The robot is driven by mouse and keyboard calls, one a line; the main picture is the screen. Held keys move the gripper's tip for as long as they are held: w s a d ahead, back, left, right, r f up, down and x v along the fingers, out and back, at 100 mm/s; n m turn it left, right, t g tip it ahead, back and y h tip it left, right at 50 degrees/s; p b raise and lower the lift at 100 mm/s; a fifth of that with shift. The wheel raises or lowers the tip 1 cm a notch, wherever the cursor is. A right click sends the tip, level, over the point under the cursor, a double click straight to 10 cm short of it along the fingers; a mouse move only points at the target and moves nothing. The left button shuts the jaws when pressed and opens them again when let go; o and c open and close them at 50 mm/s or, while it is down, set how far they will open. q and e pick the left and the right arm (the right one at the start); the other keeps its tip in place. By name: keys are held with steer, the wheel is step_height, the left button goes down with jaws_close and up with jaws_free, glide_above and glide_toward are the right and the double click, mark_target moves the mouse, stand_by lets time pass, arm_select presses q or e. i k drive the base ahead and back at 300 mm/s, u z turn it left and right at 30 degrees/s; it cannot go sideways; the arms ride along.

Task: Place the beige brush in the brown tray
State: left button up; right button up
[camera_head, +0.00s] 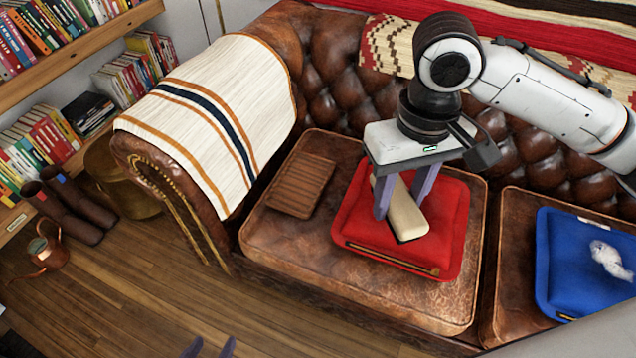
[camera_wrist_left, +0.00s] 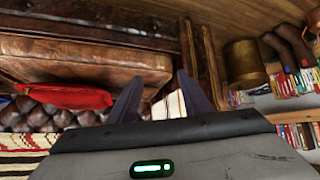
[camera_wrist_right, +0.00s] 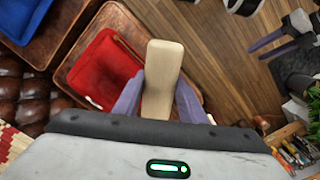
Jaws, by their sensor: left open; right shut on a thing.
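The beige brush (camera_head: 406,218) is a pale block held in my right gripper (camera_head: 398,200), whose two fingers are shut on it. It hangs over the red cushion (camera_head: 455,225) in the head view; the gap beneath it is hard to judge. The right wrist view shows the brush (camera_wrist_right: 163,75) between the fingers (camera_wrist_right: 155,100). The brown tray (camera_head: 302,184) lies on the brown leather seat, left of the red cushion, and looks empty with a ridged surface. My left gripper (camera_head: 208,347) is open and empty at the bottom edge of the head view, its fingertips over the wooden floor.
The sofa's left armrest is draped with a striped blanket (camera_head: 215,110). A blue cushion (camera_head: 580,265) with a white object on it lies on the right seat. Bookshelves (camera_head: 75,65) stand at the left. A copper can (camera_head: 48,255) stands on the floor. Floor before the sofa is open.

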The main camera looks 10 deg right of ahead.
mark_target(298, 192)
steer(key=z, duration=0.25)
steer(key=k, duration=0.3)
steer(key=u, duration=0.85)
steer(key=i, duration=1.25)
steer(key=z, duration=0.6)
